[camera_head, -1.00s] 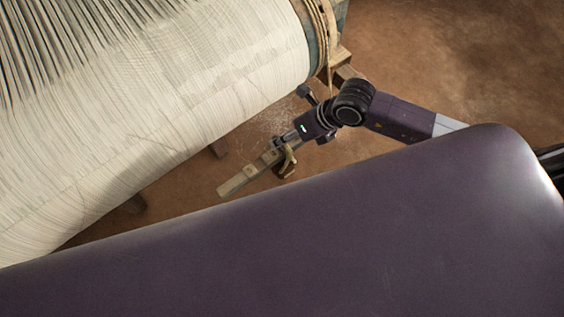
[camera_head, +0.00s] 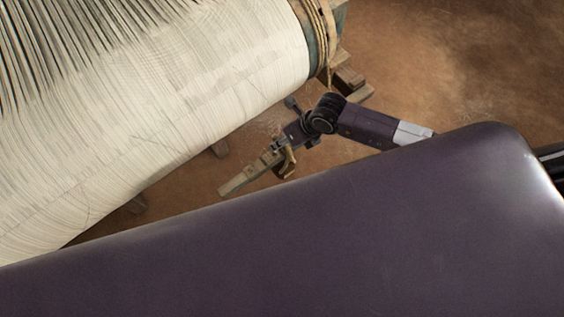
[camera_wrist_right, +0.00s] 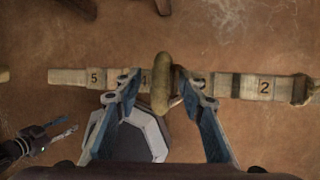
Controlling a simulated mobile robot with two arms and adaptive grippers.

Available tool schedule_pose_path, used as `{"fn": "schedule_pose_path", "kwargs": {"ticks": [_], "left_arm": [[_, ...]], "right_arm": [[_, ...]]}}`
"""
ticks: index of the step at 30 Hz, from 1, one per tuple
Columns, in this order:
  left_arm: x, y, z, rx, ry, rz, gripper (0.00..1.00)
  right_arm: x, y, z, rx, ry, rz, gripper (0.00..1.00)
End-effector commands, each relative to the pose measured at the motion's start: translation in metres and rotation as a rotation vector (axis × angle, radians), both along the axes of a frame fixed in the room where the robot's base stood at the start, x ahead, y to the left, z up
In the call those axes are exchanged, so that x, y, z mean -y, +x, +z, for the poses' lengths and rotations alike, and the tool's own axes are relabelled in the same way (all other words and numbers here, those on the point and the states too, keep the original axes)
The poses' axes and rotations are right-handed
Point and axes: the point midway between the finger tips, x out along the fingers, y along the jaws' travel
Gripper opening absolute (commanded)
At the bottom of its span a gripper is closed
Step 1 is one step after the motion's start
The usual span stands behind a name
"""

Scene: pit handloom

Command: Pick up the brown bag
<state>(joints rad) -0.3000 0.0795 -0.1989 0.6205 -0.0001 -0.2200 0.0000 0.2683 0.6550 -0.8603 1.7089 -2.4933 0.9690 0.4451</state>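A narrow brown, bag-like thing (camera_wrist_right: 161,85) stands out over a pale wooden strip (camera_wrist_right: 222,85) marked with numbers. It also shows in the head view (camera_head: 289,161), partly covered by my right gripper (camera_head: 279,148). In the right wrist view, the fingers of my right gripper (camera_wrist_right: 160,85) are spread on both sides of it. A gap shows at the left finger; the right finger is very close, and I cannot tell if it touches. Another gripper, which looks like my left one (camera_wrist_right: 62,131), is at the lower left with its fingers apart and empty.
The loom's roll of white cloth (camera_head: 190,80) fills the upper left of the head view. Wooden blocks (camera_head: 350,80) stand by its end, close to my right arm. Bare brown floor (camera_head: 470,60) lies at the upper right.

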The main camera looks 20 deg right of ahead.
Motion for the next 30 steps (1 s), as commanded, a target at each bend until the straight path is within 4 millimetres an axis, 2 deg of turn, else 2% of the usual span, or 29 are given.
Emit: {"fn": "schedule_pose_path", "kwargs": {"ticks": [4, 12, 14, 30], "left_arm": [[-0.0004, 0.0, -0.0001, 0.0, 0.0, 0.0, 0.4], [-0.0004, 0.0, -0.0001, 0.0, 0.0, 0.0, 0.4], [-0.0004, 0.0, -0.0001, 0.0, 0.0, 0.0, 0.4], [-0.0001, -0.0002, 0.0001, 0.0, 0.0, -0.002, 0.4]], "right_arm": [[-0.0001, 0.0, 0.0002, 0.0, 0.0, 0.0, 0.34], [0.0, -0.0001, 0.0004, 0.0, 0.0, 0.0, 0.05], [0.0001, 0.0, 0.0004, 0.0, 0.0, 0.0, 0.0], [-0.0005, 0.0011, 0.002, 0.004, 0.002, 0.001, 0.0]]}}
